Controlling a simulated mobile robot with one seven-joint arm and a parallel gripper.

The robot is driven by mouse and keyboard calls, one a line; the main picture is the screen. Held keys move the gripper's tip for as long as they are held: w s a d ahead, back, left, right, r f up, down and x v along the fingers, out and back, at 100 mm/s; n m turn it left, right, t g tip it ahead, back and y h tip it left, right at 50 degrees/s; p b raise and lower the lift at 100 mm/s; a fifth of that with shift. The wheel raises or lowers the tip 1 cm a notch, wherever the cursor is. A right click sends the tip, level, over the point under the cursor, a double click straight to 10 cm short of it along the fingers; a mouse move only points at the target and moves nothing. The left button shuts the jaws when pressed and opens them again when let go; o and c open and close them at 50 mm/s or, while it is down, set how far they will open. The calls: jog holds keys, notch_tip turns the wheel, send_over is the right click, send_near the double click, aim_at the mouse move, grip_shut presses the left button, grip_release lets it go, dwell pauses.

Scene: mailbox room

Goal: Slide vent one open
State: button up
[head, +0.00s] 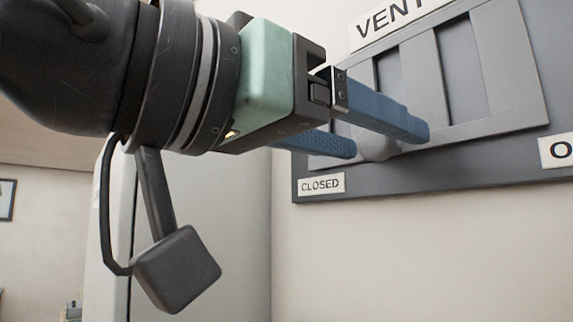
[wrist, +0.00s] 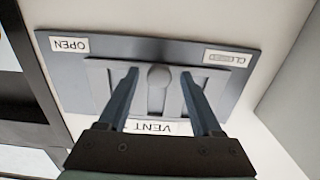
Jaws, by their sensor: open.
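The vent (head: 480,160) is a dark grey wall panel bearing a lighter grey slotted plate (head: 512,65), with dark slots between its bars. A rounded grey knob (head: 377,147) sticks out from the plate; it also shows in the wrist view (wrist: 159,76). My gripper (head: 389,141) is open, its two blue fingers reaching toward the plate. In the wrist view (wrist: 158,74) one finger lies on each side of the knob, with a visible gap on both sides. In the head view the near finger partly hides the knob and plate.
A "CLOSED" label (head: 321,185) is at the panel's lower left and a cut-off "O" label (head: 558,150) at right. The wrist view, upside down, shows the "OPEN" label (wrist: 69,45) at left. A pale cabinet side (head: 200,240) stands left of the panel.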

jog(key=shift+s+a, duration=0.25)
jog(key=shift+a, duration=0.05)
jog(key=shift+s+a+r, duration=0.1)
jog(key=shift+s+a, duration=0.05)
jog(key=shift+c, duration=0.6)
grip_shut()
dwell(0.4)
